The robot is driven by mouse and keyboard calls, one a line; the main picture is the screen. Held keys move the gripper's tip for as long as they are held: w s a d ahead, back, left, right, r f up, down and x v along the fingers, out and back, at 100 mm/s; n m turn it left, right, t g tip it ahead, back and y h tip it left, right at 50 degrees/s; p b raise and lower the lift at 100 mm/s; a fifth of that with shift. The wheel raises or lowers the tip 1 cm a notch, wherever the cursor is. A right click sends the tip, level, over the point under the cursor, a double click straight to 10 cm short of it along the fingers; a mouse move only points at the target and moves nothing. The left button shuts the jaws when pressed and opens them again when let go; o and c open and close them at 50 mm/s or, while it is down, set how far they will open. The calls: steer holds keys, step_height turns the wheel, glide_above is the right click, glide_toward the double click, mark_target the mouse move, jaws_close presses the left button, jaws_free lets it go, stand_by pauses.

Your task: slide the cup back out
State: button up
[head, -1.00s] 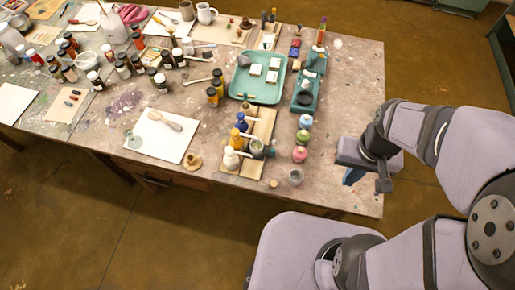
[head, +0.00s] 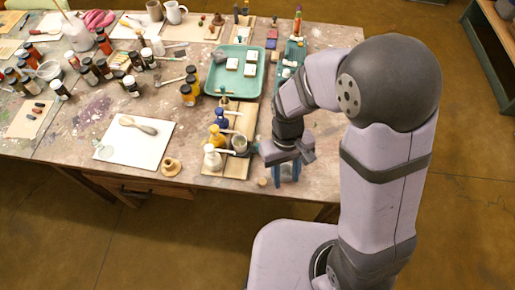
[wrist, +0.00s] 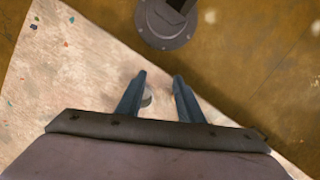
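My gripper (head: 286,178) points down at the front right of the table, with its blue fingers apart. In the wrist view the open fingers (wrist: 160,79) have a small round grey cup (wrist: 147,98) showing between them, nearer the left finger; contact cannot be made out. The head view hides this cup behind the gripper. Another grey cup (head: 239,143) stands in the wooden rack (head: 232,172), left of my gripper, beside a white bottle (head: 213,158) and a yellow one (head: 217,137).
A small tan piece (head: 262,182) lies near the table's front edge, close to my gripper. A green tray (head: 239,86) with white blocks is farther back. A white sheet with a brush (head: 138,127) and a wooden knob (head: 171,167) are left.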

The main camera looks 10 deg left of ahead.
steer(key=w+a+n, duration=0.1)
steer(key=w+a, duration=0.2)
steer(key=w, duration=0.1)
steer(key=w+a+r+t, duration=0.1)
steer(key=w+a, duration=0.2)
steer(key=w, duration=0.2)
steer(key=w+a+r+n+t+y, duration=0.1)
steer(key=w+a, duration=0.3)
steer(key=shift+w+n, duration=0.3)
steer(key=shift+w, duration=0.1)
steer(key=shift+s+d+f+n, duration=0.15)
steer(key=shift+s+n, duration=0.1)
steer(key=shift+n, duration=0.25)
steer(key=shift+f+p, duration=0.8)
steer(key=shift+f, duration=2.85)
jaws_close()
